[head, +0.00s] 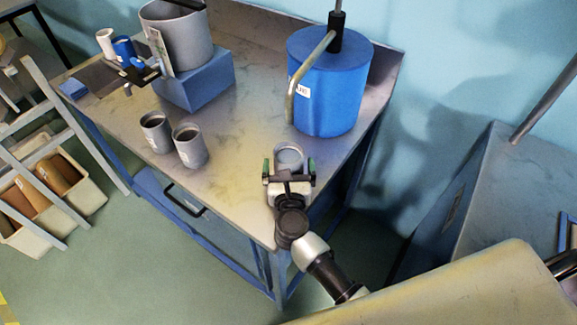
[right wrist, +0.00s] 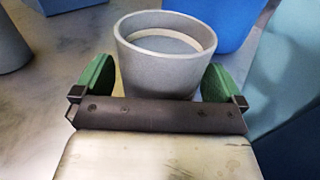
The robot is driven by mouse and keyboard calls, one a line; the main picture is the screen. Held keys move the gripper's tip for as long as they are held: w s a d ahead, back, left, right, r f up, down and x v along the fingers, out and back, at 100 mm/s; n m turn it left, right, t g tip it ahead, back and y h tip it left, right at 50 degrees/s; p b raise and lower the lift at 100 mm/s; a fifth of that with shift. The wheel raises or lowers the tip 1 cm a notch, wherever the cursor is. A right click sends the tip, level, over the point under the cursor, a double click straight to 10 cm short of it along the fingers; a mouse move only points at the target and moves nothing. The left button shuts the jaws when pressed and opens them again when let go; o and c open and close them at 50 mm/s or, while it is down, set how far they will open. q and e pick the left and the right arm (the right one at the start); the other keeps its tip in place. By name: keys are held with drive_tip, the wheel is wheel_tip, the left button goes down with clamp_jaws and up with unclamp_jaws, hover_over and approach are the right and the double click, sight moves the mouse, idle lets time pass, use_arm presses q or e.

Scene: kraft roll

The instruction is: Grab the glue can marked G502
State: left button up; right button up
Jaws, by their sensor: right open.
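Three grey cans stand upright on the metal workbench. One grey can (head: 289,156) stands near the bench's right end, in front of the blue drum. My right gripper (head: 289,172) is open at this can. In the right wrist view the can (right wrist: 163,62) stands between the two green finger pads (right wrist: 160,82), with a gap visible around it. Two more grey cans, the left one (head: 156,131) and the right one (head: 190,145), stand together left of it with small pale labels. I cannot read G502 on any can. My left gripper is not in view.
A blue drum (head: 327,85) with a bent pipe stands behind the gripper. A large grey pot (head: 178,38) sits on a blue block (head: 204,82) at the back left. White and blue cups stand beside it. The bench (head: 235,150) is clear between the cans.

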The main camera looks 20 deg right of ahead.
drive_tip(key=shift+c, duration=0.5)
drive_tip(key=c, duration=1.2)
drive_tip(key=shift+r, duration=0.2)
